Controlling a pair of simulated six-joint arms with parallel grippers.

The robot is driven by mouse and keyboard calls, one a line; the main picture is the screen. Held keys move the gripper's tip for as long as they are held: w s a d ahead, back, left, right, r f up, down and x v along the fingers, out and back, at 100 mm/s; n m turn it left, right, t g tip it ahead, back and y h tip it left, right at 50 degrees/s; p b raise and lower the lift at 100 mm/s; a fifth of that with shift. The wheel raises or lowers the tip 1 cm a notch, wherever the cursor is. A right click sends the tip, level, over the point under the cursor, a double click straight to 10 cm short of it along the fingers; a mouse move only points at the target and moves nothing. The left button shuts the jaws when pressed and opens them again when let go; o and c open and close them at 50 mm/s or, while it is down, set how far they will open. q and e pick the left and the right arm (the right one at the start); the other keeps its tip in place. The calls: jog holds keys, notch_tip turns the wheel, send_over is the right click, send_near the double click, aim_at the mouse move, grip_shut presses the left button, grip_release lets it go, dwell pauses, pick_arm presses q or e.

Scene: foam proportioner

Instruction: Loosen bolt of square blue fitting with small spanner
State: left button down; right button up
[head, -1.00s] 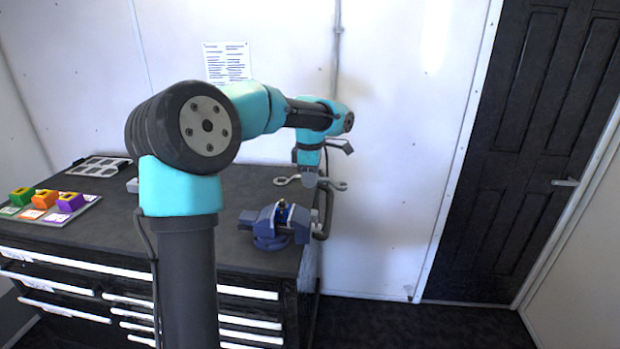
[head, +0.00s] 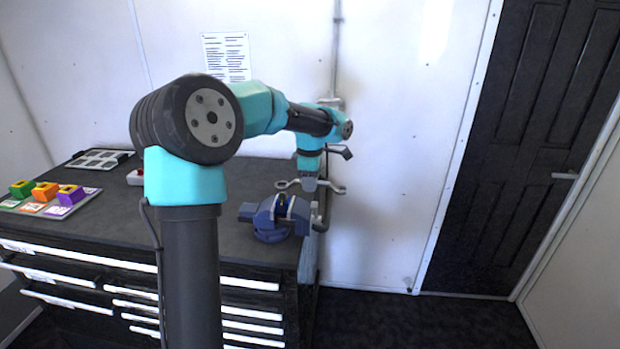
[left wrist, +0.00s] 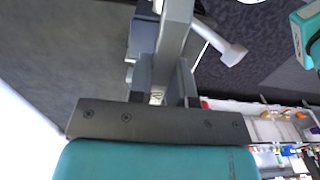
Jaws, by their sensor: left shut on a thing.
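My left gripper (head: 310,184) is shut on a grey spanner (head: 336,189) and holds it level above the vise. The spanner has a ring-like end on each side of the gripper. A blue-grey vise (head: 270,226) stands at the right end of the workbench. A small fitting with blue and brass-coloured parts (head: 282,203) sits in its jaws, below the spanner. Its bolt is too small to make out. The spanner looks apart from the fitting. My right gripper is not in view.
The dark workbench (head: 110,225) has drawers below. Green, orange and purple blocks (head: 45,190) stand on a labelled board at its left. A grey tray (head: 100,159) lies behind them. A wall pipe (head: 337,60) runs behind the gripper. Floor right of the bench is clear.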

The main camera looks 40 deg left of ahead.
pick_arm(q)
jog(key=shift+f, duration=1.7)
jog(key=shift+w+a+n, duration=0.55)
jog(key=shift+w+n, duration=0.15)
jog(key=shift+n, duration=0.5)
jog(key=shift+w+a+n, duration=0.35)
jog(key=shift+a+n, duration=0.15)
jog(key=shift+n, duration=0.3)
jog(key=shift+w+a+n, duration=0.35)
jog(key=shift+a+n, duration=0.1)
jog(key=shift+n, duration=0.35)
jog(key=shift+w+a+n, duration=0.25)
jog(key=shift+a+n, duration=0.6)
jog(key=shift+n, duration=0.4)
jog(key=shift+w+a+n, duration=0.2)
jog(key=shift+a+n, duration=0.65)
jog(key=shift+n, duration=0.4)
jog(key=shift+d, duration=0.1)
notch_tip(320, 180, up, 6)
jog(key=d+m, duration=0.1)
jog(key=shift+m, duration=0.4)
